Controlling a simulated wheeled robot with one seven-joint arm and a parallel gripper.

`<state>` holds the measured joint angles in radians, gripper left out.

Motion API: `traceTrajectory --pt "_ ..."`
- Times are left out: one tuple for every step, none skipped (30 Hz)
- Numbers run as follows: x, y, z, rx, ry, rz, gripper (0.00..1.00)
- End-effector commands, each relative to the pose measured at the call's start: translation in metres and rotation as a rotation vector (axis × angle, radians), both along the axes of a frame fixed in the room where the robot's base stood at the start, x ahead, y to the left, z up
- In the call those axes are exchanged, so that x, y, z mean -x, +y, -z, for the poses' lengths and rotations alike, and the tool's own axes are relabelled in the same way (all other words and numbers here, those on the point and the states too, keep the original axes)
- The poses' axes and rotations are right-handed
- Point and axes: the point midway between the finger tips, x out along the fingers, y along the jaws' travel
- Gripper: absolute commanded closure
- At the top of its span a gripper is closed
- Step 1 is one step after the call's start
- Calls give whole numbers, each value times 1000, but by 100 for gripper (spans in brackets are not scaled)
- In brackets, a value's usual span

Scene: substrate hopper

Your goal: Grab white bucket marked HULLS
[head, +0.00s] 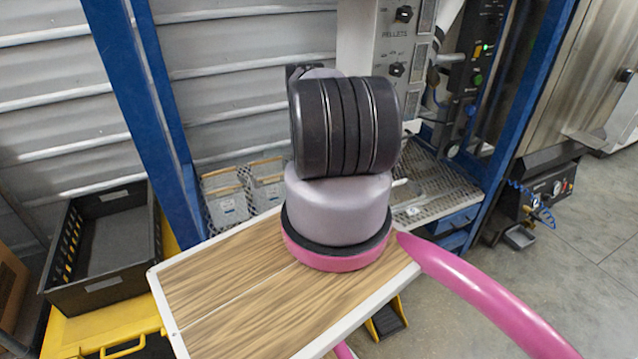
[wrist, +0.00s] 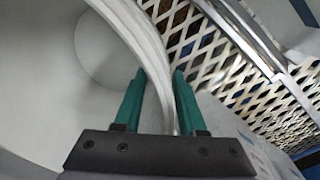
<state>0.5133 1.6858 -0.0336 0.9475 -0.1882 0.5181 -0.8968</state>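A white bucket (wrist: 60,60) fills the left of the wrist view, seen from above its open top. Its pale rim curves down between the two green fingers of my gripper (wrist: 158,78). One finger is inside the bucket and the other outside. The fingers are apart, with a visible gap beside the rim, so my gripper looks open around it. No HULLS lettering can be read; faint bluish marks show at lower right in the wrist view. In the head view my arm hides my gripper and most of the area around it.
A mesh shelf (head: 440,193) lies beyond my arm, between blue posts (head: 133,100). A control panel marked PELLETS (head: 390,55) is above. A black crate (head: 105,240) sits at left. Floor is clear at right.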

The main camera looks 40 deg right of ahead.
Motion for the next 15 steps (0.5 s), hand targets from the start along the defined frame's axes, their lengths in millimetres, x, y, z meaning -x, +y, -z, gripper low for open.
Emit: traceTrajectory --pt "0 0 2 1 0 0 60" --pt "0 0 3 1 0 0 60" --pt "0 0 3 1 0 0 60" --pt "0 -1 3 1 0 0 60" --pt "0 -1 3 0 0 0 60" --pt "0 0 3 1 0 0 60" --pt "0 0 3 1 0 0 60" --pt "0 0 3 1 0 0 64" --pt "0 0 2 1 0 0 79" --pt "0 0 2 1 0 0 91" --pt "0 0 2 1 0 0 100" --pt "0 0 2 1 0 0 100" --pt "0 -1 2 1 -1 0 100" --pt "0 -1 2 1 0 0 100" --pt "0 -1 2 1 -1 0 100"
